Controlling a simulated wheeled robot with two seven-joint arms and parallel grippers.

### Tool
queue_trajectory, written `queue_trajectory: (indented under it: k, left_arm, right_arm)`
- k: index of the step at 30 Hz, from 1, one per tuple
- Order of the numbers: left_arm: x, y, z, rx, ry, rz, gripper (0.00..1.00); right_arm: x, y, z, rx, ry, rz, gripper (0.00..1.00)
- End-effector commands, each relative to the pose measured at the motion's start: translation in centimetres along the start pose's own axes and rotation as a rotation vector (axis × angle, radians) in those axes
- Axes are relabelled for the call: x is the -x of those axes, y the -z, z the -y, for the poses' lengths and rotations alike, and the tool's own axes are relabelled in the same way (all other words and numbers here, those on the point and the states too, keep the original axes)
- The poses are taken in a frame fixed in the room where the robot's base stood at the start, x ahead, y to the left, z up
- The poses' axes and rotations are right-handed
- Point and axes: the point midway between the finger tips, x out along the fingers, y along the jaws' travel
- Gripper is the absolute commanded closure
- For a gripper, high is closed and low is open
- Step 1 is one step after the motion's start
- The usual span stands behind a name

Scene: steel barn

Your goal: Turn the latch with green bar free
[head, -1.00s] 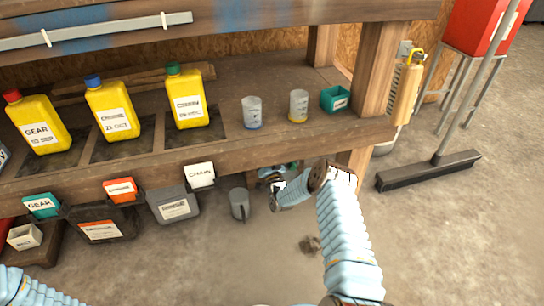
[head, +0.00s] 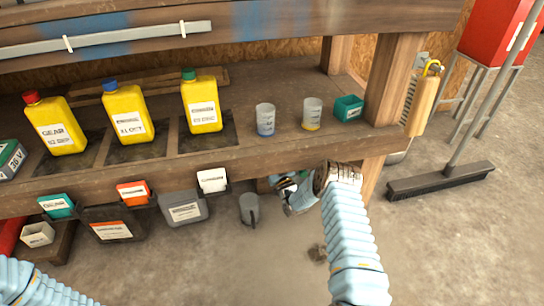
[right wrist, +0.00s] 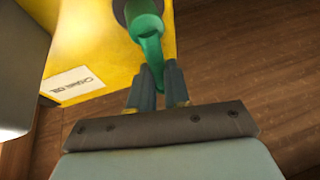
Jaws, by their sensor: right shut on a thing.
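A green bar (right wrist: 150,45) with a dark rounded upper end shows in the right wrist view, in front of a yellow surface with a white label (right wrist: 75,84). My right gripper (right wrist: 157,78) is shut on the lower, narrow end of this green bar. In the head view my right gripper (head: 288,187) reaches under the front edge of the wooden shelf, and the shelf hides most of what is there. The green bar cannot be made out in the head view. My left arm shows only at the bottom left; its gripper is out of view.
Yellow bottles (head: 126,115), two clear cups (head: 265,120) and a teal box (head: 348,108) stand on the shelf (head: 235,150). Bins (head: 185,209) and a grey cup (head: 250,209) are below its front edge. A wooden post (head: 395,80) and a broom (head: 440,181) are to the right.

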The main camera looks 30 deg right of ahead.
Motion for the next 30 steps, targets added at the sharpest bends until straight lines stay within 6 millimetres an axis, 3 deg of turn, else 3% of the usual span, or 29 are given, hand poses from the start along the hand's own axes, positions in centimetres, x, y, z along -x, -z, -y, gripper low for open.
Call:
queue_trajectory:
  k: [5, 6, 11, 22, 26, 30]
  left_arm:
    - [0.0, 0.0, 0.0, 0.0, 0.0, 0.0, 0.59]
    - [0.0, 0.0, 0.0, 0.0, 0.0, 0.0, 0.59]
    - [0.0, 0.0, 0.0, 0.0, 0.0, 0.0, 0.59]
    - [0.2, 0.0, -0.1, 0.0, 0.0, 0.0, 0.59]
    - [0.6, 0.0, -0.2, 0.0, 0.0, 0.001, 0.59]
    - [1.1, 0.0, -0.4, 0.0, 0.0, 0.002, 0.59]
  right_arm:
    - [0.2, -0.3, 0.2, 0.002, 0.005, 0.009, 1.0]
    - [0.2, -0.3, 0.2, 0.002, 0.005, 0.009, 0.8]
    - [0.2, -0.2, 0.1, 0.001, 0.004, 0.006, 0.58]
    - [0.8, -0.1, 0.0, 0.0, 0.002, 0.005, 0.58]
    - [3.1, 0.0, 0.0, -0.001, 0.001, 0.007, 0.58]
    - [6.6, 0.0, 0.0, -0.001, 0.001, 0.008, 0.58]
